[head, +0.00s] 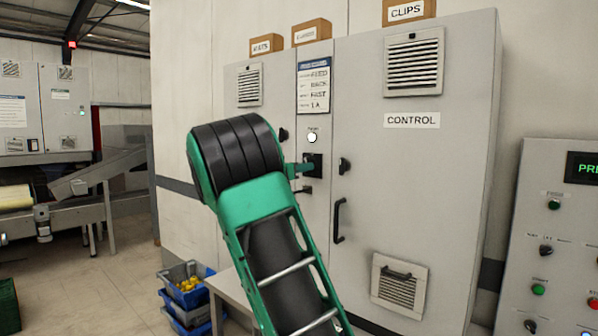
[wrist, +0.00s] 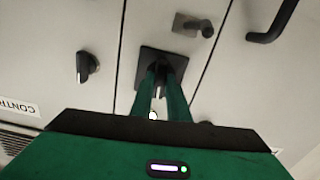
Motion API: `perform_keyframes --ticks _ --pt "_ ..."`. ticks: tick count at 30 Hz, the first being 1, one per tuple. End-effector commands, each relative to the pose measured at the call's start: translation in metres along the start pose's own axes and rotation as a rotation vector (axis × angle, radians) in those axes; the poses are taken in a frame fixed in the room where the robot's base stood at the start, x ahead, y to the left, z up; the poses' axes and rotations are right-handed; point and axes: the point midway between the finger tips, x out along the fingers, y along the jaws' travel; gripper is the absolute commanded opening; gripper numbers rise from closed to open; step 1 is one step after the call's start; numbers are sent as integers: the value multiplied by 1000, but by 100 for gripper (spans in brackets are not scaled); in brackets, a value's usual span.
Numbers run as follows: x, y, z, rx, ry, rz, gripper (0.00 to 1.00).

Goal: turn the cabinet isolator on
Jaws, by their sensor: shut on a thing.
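The cabinet isolator is a black rotary switch on a black square plate (head: 317,172), on the narrow middle panel of the grey cabinet. In the wrist view, which is turned roughly upside down, its plate (wrist: 155,56) lies just beyond my fingers. My gripper (head: 306,168) reaches it from the left; its green fingers (wrist: 163,80) are shut on the isolator's handle. The fingers hide much of the handle, so I cannot tell its exact angle. A round white lamp (head: 311,137) sits just above the isolator.
Black door knobs (head: 344,166) and a bar handle (head: 339,220) stick out close to the right. Boxes (head: 311,32) sit on top of the cabinet. A button panel (head: 560,235) stands at the right. Blue crates (head: 187,300) are on the floor.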

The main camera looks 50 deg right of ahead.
Motion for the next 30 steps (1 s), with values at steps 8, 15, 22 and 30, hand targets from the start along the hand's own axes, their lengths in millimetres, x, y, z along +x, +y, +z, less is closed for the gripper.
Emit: perform_keyframes --ticks 8,15,22,30 --pt "-3 -4 4 73 -7 -8 0" --pt "-3 -5 4 88 -7 -9 0" --pt "-3 -5 4 87 -6 -10 0" --pt "-2 -3 2 89 -3 -5 34"
